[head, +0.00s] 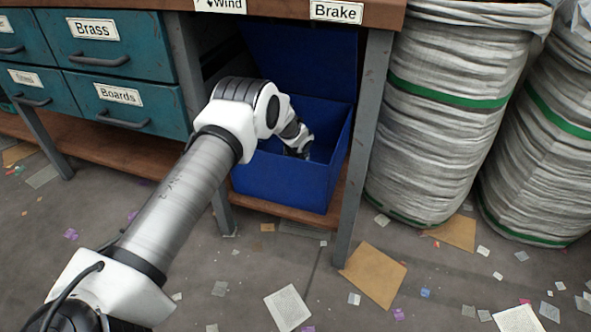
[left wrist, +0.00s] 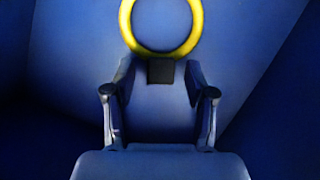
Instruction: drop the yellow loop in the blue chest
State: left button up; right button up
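The blue chest (head: 285,187) stands open on the low shelf under the bench, its lid raised at the back. My left arm reaches down into it, and my left gripper (head: 300,152) is inside, below the rim. In the left wrist view my left gripper (left wrist: 159,72) has its fingers spread apart. The yellow loop (left wrist: 198,20) shows just beyond the fingertips against blue chest surfaces, its top cut off by the frame. A small dark block (left wrist: 160,71) sits just below the loop; I cannot tell what it is. The loop is hidden in the head view. My right gripper is not in view.
Teal drawers (head: 120,47) are to the left of the chest. A metal bench leg (head: 363,145) stands close at its right, with pale ribbed sacks (head: 440,120) beyond. The bench top (head: 280,8) overhangs the chest. Paper scraps litter the floor.

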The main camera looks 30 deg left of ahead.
pick_arm(q)
jog(key=p+v, duration=0.7)
jog(key=v, duration=0.6)
jog(key=shift+w+a, duration=0.2)
jog(key=shift+w, duration=0.05)
jog(key=shift+r, duration=0.15)
